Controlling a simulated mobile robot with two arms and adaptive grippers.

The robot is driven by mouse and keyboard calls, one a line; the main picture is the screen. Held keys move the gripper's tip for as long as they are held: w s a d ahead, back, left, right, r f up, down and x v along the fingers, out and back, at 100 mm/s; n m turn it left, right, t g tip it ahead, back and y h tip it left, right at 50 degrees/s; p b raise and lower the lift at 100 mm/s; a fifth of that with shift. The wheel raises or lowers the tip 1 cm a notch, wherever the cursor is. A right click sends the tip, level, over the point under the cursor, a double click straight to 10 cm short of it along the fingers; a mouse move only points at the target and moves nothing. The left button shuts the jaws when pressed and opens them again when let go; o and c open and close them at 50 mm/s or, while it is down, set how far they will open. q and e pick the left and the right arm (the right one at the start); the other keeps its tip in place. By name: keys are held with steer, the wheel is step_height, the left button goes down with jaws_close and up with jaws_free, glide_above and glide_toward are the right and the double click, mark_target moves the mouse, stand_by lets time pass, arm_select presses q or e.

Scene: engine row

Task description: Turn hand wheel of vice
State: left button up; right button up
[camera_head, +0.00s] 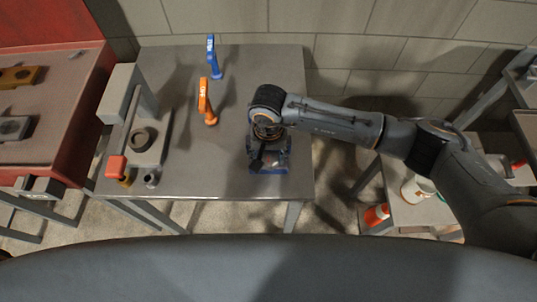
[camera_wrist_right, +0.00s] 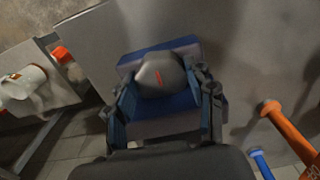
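The blue vice (camera_head: 268,163) stands at the right front of the grey table. In the right wrist view the vice (camera_wrist_right: 165,122) shows a blue body with a grey rounded part bearing a red mark, which looks like its hand wheel (camera_wrist_right: 160,76). My right gripper (camera_head: 266,143) points down at the vice and hides much of it in the head view. In the wrist view the right gripper's fingers (camera_wrist_right: 162,92) are spread to either side of the wheel. Whether they touch it is unclear. My left gripper is not in view.
A red bench (camera_head: 80,110) is further left. A shelf with containers (camera_head: 420,190) is at right.

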mark_target(268, 158)
steer(key=shift+f+m+b, duration=0.2)
steer(key=shift+m+b, duration=0.2)
steer(key=shift+b, duration=0.3)
steer(key=shift+r+m+b, duration=0.15)
steer(key=shift+m+b, duration=0.15)
steer(key=o, duration=1.1)
steer(key=shift+o, duration=0.2)
steer(key=shift+r, duration=0.2)
step_height(268, 158, up, 12)
steer(key=shift+f, duration=0.15)
